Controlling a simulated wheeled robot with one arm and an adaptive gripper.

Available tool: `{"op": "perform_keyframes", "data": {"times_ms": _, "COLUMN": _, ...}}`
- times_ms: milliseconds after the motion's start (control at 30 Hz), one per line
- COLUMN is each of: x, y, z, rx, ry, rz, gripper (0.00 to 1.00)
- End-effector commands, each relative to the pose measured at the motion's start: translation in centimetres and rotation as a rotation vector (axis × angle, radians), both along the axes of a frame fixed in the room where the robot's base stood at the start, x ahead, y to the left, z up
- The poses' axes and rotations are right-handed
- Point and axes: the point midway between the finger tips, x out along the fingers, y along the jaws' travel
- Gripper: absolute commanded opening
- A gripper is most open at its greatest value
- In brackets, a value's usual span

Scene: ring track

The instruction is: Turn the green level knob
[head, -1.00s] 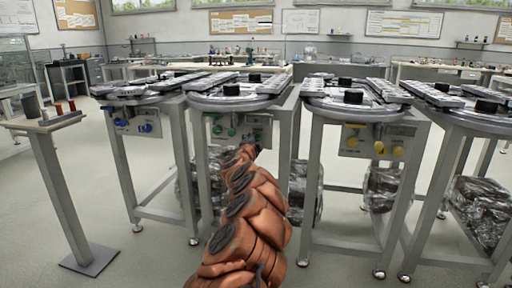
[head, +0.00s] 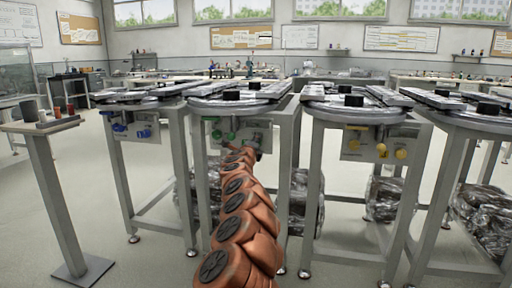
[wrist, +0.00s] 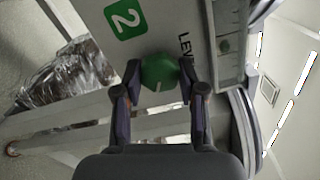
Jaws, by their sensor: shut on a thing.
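The green level knob (wrist: 158,70) sits on a light panel (wrist: 165,25) beside a green "2" label and partly visible "LEVEL" lettering. A short white mark shows on its near edge. In the wrist view my gripper (wrist: 160,88) is shut on the knob, one dark finger on each side. In the head view my orange arm reaches up to the green-marked panel (head: 213,123) under the second station from the left. My gripper end (head: 255,143) overlaps the panel there and hides part of it. Other green controls (head: 217,134) show left of it.
A station with blue knobs (head: 144,133) stands left, and one with yellow knobs (head: 401,154) right. Metal legs flank my arm. Wrapped bundles (head: 303,205) lie beneath. A pedestal (head: 55,195) stands far left. The floor in front is open.

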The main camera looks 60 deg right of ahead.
Motion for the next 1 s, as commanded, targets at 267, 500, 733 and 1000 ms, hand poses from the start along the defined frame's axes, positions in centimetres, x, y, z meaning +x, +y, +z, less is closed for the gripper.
{"op": "perform_keyframes", "data": {"times_ms": 267, "x": -0.03, "y": -0.02, "z": -0.15, "rx": 0.006, "ry": -0.01, "rz": 0.0, "gripper": 0.05}}
{"op": "perform_keyframes", "data": {"times_ms": 500, "x": -0.05, "y": -0.03, "z": -0.14, "rx": 0.006, "ry": -0.009, "rz": -0.001, "gripper": 0.46}}
{"op": "perform_keyframes", "data": {"times_ms": 733, "x": -0.03, "y": -0.02, "z": -0.07, "rx": 0.005, "ry": -0.009, "rz": -0.001, "gripper": 0.66}}
{"op": "perform_keyframes", "data": {"times_ms": 1000, "x": -0.04, "y": 0.0, "z": -0.04, "rx": 0.005, "ry": -0.009, "rz": -0.001, "gripper": 0.66}}
